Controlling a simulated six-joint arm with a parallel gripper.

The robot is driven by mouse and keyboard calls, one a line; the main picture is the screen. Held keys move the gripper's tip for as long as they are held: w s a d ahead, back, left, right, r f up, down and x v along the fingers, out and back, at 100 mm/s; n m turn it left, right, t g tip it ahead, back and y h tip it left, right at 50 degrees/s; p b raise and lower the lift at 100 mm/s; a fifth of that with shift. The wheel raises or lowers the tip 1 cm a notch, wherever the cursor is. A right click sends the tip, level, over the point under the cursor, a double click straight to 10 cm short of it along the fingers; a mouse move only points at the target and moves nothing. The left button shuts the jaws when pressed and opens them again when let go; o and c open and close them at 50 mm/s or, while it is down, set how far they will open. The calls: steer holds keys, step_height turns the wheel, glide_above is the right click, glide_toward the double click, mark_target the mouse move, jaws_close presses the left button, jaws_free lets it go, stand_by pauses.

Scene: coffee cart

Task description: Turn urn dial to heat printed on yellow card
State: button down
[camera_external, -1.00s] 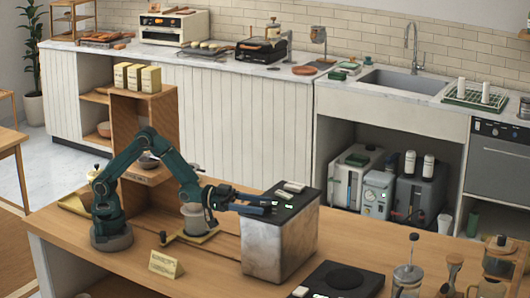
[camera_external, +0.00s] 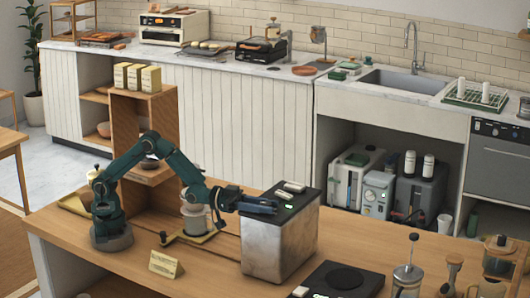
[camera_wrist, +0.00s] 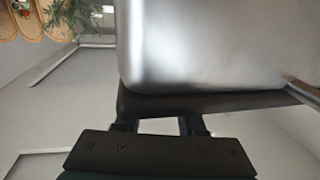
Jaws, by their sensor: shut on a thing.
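The urn is a brushed metal box (camera_external: 279,248) with a dark top, standing on the wooden counter. Its smooth metal body also fills the upper middle of the wrist view (camera_wrist: 205,45). My gripper (camera_external: 273,208) is level at the urn's upper left edge. In the wrist view its two fingers (camera_wrist: 163,125) reach to the dark band at the urn's edge. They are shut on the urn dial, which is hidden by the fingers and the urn. The yellow card (camera_external: 165,263) stands on the counter to the left of the urn. Its print is too small to read.
A black flat device (camera_external: 345,279) and a glass press (camera_external: 407,280) stand right of the urn. A glass vessel (camera_external: 196,217) on a yellow-edged tray stands behind my forearm. A wooden shelf (camera_external: 150,120) rises behind my arm.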

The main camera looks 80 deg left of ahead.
steer(key=shift+r+m+g+h, duration=0.15)
steer(key=shift+m+g+h, duration=1.25)
steer(key=shift+h, duration=0.4)
steer(key=shift+m+g+h, duration=0.7)
steer(key=shift+m+g, duration=0.2)
steer(key=shift+g, duration=0.3)
steer(key=c, duration=0.5)
jaws_free()
steer(key=shift+a, duration=0.1)
